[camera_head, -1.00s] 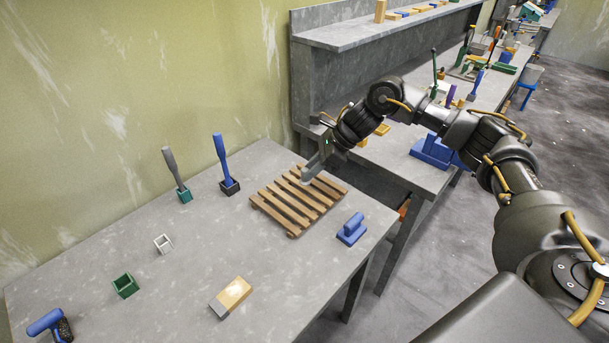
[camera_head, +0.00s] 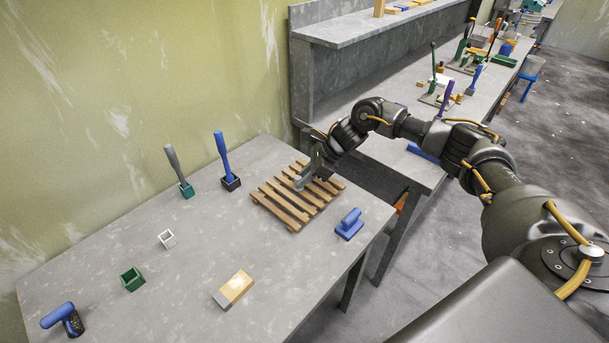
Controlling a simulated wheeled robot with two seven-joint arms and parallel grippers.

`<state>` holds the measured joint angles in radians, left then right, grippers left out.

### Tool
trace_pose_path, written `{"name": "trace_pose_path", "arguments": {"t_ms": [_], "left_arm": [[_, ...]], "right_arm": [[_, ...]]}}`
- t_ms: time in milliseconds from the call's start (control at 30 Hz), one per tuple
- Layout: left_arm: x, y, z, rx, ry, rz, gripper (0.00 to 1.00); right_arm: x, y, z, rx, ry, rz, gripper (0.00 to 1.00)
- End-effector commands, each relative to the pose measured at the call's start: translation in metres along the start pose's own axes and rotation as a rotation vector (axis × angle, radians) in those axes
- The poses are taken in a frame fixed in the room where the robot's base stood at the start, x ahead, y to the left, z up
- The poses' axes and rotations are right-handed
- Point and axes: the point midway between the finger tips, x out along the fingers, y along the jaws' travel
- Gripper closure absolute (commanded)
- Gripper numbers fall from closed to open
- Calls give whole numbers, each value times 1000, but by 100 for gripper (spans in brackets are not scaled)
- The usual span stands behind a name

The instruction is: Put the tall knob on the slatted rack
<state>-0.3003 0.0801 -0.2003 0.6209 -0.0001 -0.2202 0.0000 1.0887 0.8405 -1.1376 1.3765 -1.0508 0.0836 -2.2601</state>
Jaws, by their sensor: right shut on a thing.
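The slatted rack (camera_head: 284,207) is a low wooden pallet of brown slats on the grey table, near its far right part. My right gripper (camera_head: 303,181) reaches down over the rack's far half, its fingers pointing down and to the left. It is shut on a small pale thing, which I take to be the tall knob. The fingers hide most of it, so its shape does not show. I cannot tell whether it touches the slats. My left gripper is out of view.
A wood-and-grey block (camera_head: 236,287) lies in front. The table between them is clear.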

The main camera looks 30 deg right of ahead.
Motion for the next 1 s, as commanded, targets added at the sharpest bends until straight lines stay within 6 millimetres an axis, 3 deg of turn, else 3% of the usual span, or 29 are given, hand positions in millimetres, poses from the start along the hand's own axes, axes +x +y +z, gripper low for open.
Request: {"name": "trace_pose_path", "arguments": {"t_ms": [67,100,267,667,1000], "left_arm": [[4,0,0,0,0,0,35],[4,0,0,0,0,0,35],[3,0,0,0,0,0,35],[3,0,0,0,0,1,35],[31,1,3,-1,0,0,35]], "right_arm": [[2,0,-2,0,0,0,100],[2,0,-2,0,0,0,77],[1,0,-1,0,0,0,57],[-5,-1,-1,0,0,-2,57],[-72,-1,-2,-3,-1,-5,57]]}}
